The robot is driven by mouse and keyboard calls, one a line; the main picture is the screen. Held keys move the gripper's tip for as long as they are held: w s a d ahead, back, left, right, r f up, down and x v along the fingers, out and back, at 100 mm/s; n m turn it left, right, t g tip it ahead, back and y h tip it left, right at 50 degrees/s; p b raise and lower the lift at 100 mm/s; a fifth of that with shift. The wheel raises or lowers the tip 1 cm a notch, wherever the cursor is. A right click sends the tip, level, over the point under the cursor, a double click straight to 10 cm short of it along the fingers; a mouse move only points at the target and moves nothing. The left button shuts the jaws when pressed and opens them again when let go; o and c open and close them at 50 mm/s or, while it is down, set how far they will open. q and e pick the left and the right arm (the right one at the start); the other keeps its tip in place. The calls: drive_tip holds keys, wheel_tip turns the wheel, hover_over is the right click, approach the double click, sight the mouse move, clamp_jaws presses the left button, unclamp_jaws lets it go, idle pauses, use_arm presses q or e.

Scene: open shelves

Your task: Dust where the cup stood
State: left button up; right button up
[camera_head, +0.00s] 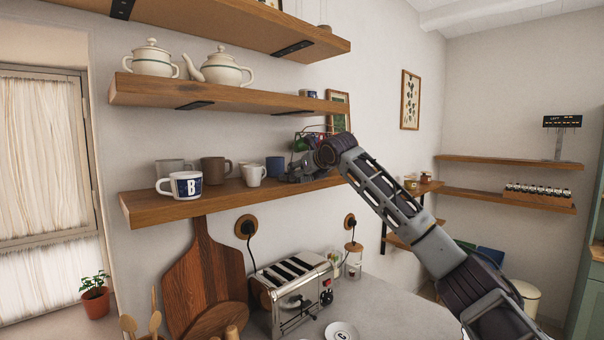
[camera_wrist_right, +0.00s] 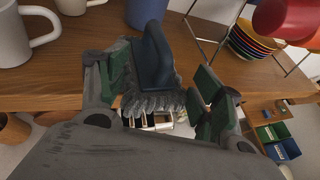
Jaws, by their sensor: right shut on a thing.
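My right gripper (camera_head: 300,172) is at the right part of the middle shelf (camera_head: 150,207), just right of the blue cup (camera_head: 275,167). In the right wrist view the gripper (camera_wrist_right: 162,88) is shut on a duster with a dark blue back (camera_wrist_right: 155,58) and grey fluffy fibres (camera_wrist_right: 150,102). The duster is over the shelf's front edge; whether it touches the wood I cannot tell. Also on the shelf are a white mug with a dark B panel (camera_head: 186,185), a grey mug (camera_head: 172,166), a brown mug (camera_head: 215,169) and a white mug (camera_head: 253,174). My left gripper is out of view.
A wire rack with coloured bowls (camera_wrist_right: 255,40) and a red cup (camera_wrist_right: 285,18) is right of the duster. Teapots (camera_head: 221,68) stand on the shelf above. A toaster (camera_head: 295,285) and cutting board (camera_head: 208,265) are below.

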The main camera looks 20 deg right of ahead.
drive_tip(key=shift+w+d+f, duration=0.1)
drive_tip(key=shift+w+d, duration=0.05)
drive_tip(key=shift+d, duration=0.3)
drive_tip(key=shift+w+d, duration=0.3)
drive_tip(key=shift+d, duration=0.55)
drive_tip(key=shift+a, duration=0.15)
drive_tip(key=shift+s+a, duration=0.3)
drive_tip(key=shift+a, duration=0.5)
drive_tip(key=shift+s+a, duration=0.3)
drive_tip(key=shift+a, duration=0.5)
drive_tip(key=shift+c, duration=0.2)
drive_tip(key=shift+a, duration=0.15)
drive_tip(key=shift+s+a, duration=0.1)
drive_tip(key=shift+a, duration=0.05)
drive_tip(key=shift+s+a, duration=0.25)
drive_tip(key=shift+a, duration=0.45)
drive_tip(key=shift+s+a, duration=0.2)
drive_tip(key=shift+a, duration=0.5)
drive_tip(key=shift+d, duration=0.15)
